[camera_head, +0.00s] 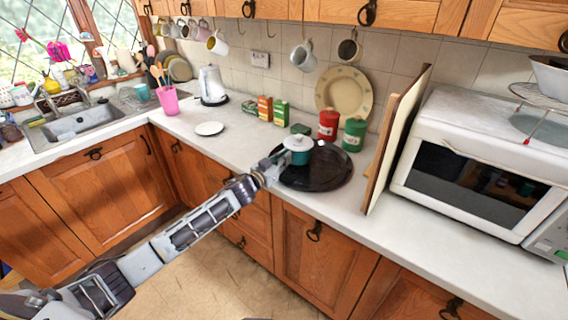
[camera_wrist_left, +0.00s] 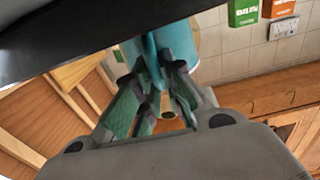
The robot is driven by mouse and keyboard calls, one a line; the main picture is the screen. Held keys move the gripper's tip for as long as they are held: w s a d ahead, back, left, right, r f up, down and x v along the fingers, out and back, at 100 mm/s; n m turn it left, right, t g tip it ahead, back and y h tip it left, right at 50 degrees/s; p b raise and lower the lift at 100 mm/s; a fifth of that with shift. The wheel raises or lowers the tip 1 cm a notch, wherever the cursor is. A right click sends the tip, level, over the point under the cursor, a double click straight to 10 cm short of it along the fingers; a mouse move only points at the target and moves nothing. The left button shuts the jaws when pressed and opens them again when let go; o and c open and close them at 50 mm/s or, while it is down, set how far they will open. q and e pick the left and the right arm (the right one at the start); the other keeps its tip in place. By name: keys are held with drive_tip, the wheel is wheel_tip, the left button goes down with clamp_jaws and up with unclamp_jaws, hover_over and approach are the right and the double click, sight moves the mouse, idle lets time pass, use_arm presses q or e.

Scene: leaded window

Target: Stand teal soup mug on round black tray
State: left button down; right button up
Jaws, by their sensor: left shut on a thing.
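The teal soup mug (camera_head: 299,156), with a white top, is upright at the back left part of the round black tray (camera_head: 322,181). I cannot tell whether its base touches the tray or hangs just above it. My left gripper (camera_head: 275,163) reaches in from the left and is shut on the mug's near left side. In the left wrist view the fingers (camera_wrist_left: 157,88) close at the teal mug (camera_wrist_left: 178,42), and the dark tray (camera_wrist_left: 60,35) fills the upper left. My right gripper is not in view.
Red (camera_head: 328,124) and green (camera_head: 354,134) canisters stand behind the tray. Upright boards (camera_head: 396,140) and a microwave (camera_head: 470,165) bound it on the right. A white saucer (camera_head: 209,128) lies to the left, with free worktop around it.

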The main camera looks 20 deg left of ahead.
use_arm(q)
drive_tip(key=shift+f, duration=0.75)
drive_tip(key=c, duration=1.6)
unclamp_jaws()
drive_tip(key=shift+f, duration=0.15)
drive_tip(key=shift+c, duration=0.2)
drive_tip(key=shift+o, duration=0.6)
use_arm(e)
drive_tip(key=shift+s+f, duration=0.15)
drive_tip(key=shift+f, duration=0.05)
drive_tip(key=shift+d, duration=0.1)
